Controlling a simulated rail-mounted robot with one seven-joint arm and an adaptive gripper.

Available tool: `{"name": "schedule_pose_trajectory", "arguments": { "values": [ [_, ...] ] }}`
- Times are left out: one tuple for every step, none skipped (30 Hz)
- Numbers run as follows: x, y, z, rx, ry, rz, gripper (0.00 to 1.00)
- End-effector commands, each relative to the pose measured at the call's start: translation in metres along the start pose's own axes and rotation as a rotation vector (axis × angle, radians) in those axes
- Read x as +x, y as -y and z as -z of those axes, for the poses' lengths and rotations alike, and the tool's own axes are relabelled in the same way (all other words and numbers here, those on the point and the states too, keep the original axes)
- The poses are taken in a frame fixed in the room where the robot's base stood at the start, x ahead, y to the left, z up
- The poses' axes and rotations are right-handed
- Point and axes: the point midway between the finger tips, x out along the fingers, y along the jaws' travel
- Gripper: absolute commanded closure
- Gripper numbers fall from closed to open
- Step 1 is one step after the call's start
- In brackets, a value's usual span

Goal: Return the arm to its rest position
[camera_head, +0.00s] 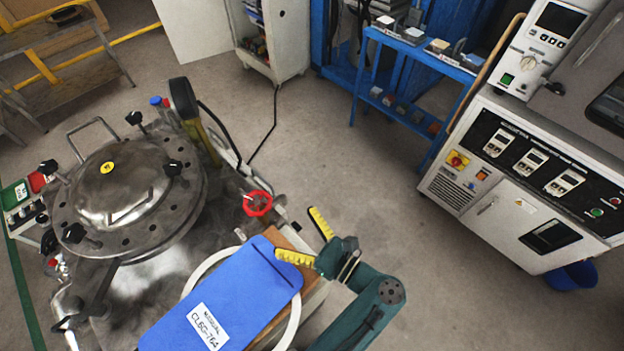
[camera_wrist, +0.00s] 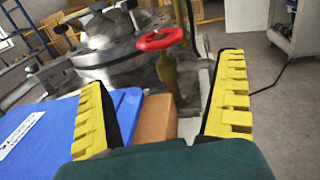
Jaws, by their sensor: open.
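My gripper (camera_head: 308,237) has yellow ridged fingers and a dark green arm. In the head view it is at the lower middle, just right of the blue clipboard-like board (camera_head: 222,300) with a white label. The fingers are spread apart with nothing between them. In the wrist view the gripper (camera_wrist: 165,105) also shows open and empty, with the blue board (camera_wrist: 125,103) behind and beside the left finger. A brown block (camera_wrist: 157,117) shows beyond the gap between the fingers. Whether a finger touches the board is unclear.
A round steel vessel (camera_head: 118,190) with black knobs stands at left. A red handwheel (camera_head: 257,203) is close behind my gripper. A white control machine (camera_head: 530,180) stands at right and a blue bench (camera_head: 405,45) at the back. The floor between (camera_head: 350,185) is clear.

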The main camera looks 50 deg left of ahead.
Motion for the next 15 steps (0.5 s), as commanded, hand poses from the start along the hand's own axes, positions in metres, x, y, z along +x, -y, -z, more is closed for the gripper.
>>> {"name": "schedule_pose_trajectory", "arguments": {
  "values": [
    [0.0,0.0,0.0,0.0,0.0,0.0,0.0],
    [0.0,0.0,0.0,0.0,0.0,0.0,0.0],
    [0.0,0.0,0.0,0.0,0.0,0.0,0.0],
    [0.0,0.0,0.0,0.0,0.0,0.0,0.0],
    [0.0,0.0,0.0,0.0,0.0,0.0,0.0],
    [0.0,0.0,0.0,0.0,0.0,0.0,0.0],
    [0.0,0.0,0.0,0.0,0.0,0.0,0.0],
    [0.0,0.0,0.0,0.0,0.0,0.0,0.0],
    [-0.001,0.001,-0.005,-0.003,0.0,0.004,0.0],
    [-0.004,0.005,-0.013,-0.013,-0.002,0.008,0.0],
    [-0.007,0.011,-0.021,-0.024,-0.005,0.014,0.0],
    [-0.011,0.017,-0.034,-0.066,-0.019,0.022,0.0],
    [-0.015,0.022,-0.042,-0.1,-0.049,0.031,0.0],
    [-0.02,0.029,-0.048,-0.135,-0.091,0.048,0.0],
    [-0.029,0.04,-0.057,-0.191,-0.157,0.086,0.0]
  ]
}}
